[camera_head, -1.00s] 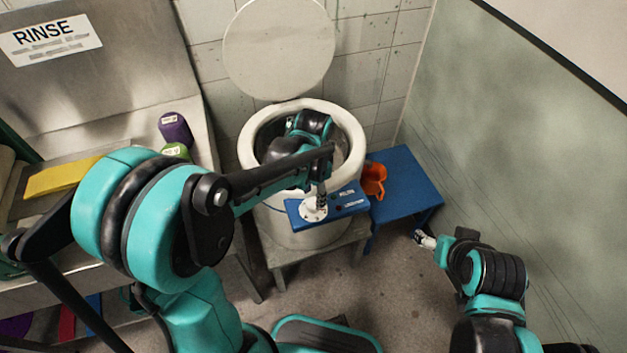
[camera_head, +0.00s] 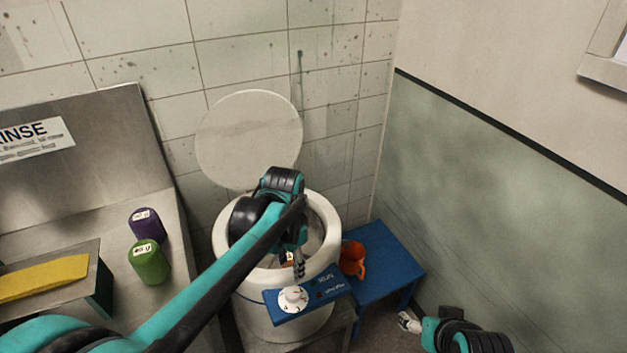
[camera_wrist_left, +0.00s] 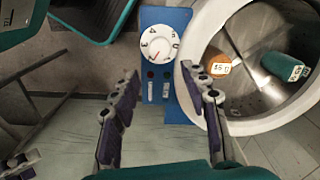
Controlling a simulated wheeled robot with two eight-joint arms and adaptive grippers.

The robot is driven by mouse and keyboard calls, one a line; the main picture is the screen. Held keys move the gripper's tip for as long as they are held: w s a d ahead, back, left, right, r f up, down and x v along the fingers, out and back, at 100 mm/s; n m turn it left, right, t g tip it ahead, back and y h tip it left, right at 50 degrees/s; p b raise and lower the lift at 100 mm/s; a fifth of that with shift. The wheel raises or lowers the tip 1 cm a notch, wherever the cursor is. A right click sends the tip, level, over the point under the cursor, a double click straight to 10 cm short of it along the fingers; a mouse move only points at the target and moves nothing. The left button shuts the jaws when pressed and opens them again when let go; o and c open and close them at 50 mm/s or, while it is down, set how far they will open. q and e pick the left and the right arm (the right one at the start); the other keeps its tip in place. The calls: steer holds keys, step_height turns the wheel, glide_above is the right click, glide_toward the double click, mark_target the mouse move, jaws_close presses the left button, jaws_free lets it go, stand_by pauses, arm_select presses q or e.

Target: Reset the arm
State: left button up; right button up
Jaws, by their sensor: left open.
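My left arm reaches over the white round vat (camera_head: 222,245). My left gripper (camera_head: 299,268) hangs at the vat's front rim, above the blue control panel (camera_head: 325,290) with its white dial (camera_head: 292,299). In the left wrist view the gripper (camera_wrist_left: 162,84) is open and empty. Its fingers lie below the dial (camera_wrist_left: 160,44) in the picture, with the panel (camera_wrist_left: 180,100) showing between them. My right gripper (camera_head: 408,322) is low at the right, clear of the vat; its finger gap is too small to tell.
The vat's round lid (camera_head: 250,138) stands open behind it. An orange jug (camera_head: 352,259) is on a blue stool (camera_head: 385,255) to the right. Purple (camera_head: 147,225) and green (camera_head: 148,262) containers stand on the steel counter. Orange (camera_wrist_left: 219,66) and green (camera_wrist_left: 280,66) labelled containers lie inside the vat.

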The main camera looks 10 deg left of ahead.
arm_select(q)
steer(key=s+a+r+n+t, duration=0.1)
steer(key=s+a+n+t, duration=0.3)
steer(key=s+n+t, duration=0.3)
steer(key=s+n, duration=0.1)
steer(key=s, duration=0.2)
steer(key=shift+s+a, duration=0.25)
steer(key=shift+a, duration=0.05)
stand_by(0.7)
